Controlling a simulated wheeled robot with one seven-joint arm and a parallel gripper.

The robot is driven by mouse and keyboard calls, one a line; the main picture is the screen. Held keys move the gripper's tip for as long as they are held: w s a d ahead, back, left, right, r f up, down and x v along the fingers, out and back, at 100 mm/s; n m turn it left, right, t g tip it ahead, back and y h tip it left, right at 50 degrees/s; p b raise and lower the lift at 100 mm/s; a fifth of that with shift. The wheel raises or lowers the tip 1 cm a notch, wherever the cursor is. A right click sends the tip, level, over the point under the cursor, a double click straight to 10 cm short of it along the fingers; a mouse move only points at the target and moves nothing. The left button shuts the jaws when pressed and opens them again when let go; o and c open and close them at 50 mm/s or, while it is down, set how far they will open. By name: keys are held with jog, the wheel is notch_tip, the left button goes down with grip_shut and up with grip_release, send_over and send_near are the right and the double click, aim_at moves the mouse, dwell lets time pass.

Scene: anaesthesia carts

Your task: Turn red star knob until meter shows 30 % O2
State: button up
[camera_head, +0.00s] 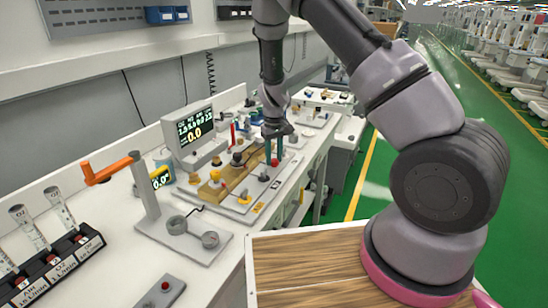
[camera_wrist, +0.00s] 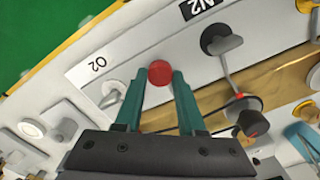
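The red knob (camera_wrist: 160,74) shows as a round red top beside a white label reading O2 in the wrist view. It also shows in the head view (camera_head: 275,162). My gripper (camera_wrist: 160,78) has its two teal fingers pointing at the board, one tip on each side of the knob. In the head view my gripper (camera_head: 274,155) is at the knob from above. Whether the fingertips press on it is hard to tell. A yellow-and-blue meter (camera_head: 161,177) stands on the left of the bench; its small reading looks like 0.0.
A grey display box (camera_head: 190,130) stands behind the board. An orange-handled stand (camera_head: 148,200) and labelled flow tubes (camera_head: 30,228) are at left.

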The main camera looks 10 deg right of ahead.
grip_shut()
jog(key=shift+m, duration=0.3)
jog(key=m, duration=1)
jog(key=shift+d, duration=0.1)
jog(key=shift+m, duration=0.3)
jog(key=o, duration=1)
grip_release()
